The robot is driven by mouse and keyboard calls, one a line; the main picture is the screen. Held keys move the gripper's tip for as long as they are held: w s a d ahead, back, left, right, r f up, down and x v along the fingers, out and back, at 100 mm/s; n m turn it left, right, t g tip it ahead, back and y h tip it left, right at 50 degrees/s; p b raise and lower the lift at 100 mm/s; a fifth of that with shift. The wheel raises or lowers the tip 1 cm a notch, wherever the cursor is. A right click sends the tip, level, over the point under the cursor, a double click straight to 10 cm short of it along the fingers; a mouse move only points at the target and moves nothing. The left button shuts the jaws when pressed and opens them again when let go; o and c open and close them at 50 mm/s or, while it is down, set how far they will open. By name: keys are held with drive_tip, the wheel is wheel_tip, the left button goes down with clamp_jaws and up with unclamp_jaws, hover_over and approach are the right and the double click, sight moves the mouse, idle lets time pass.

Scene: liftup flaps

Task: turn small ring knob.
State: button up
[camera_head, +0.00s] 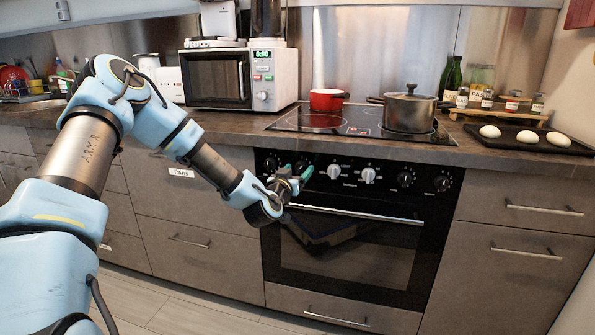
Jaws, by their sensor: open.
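The black oven (345,245) has a row of knobs along its upper panel. Two pale knobs, a left one (334,171) and a right one (368,174), sit near the middle. Two black knobs, one (405,179) and another (442,183), sit to the right. Which knob is the small ring knob I cannot tell. My gripper (295,172) is open, with green fingertips in front of the panel's left end, left of the pale knobs. It partly covers the knobs there. Contact with a knob cannot be made out.
The oven handle (355,214) runs just below the panel. A cooktop above carries a red pot (327,100) and a steel pot (409,110). A microwave (240,78) stands left on the counter, and a dark tray (535,142) with white eggs lies right.

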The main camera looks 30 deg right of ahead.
clamp_jaws()
idle(0.7)
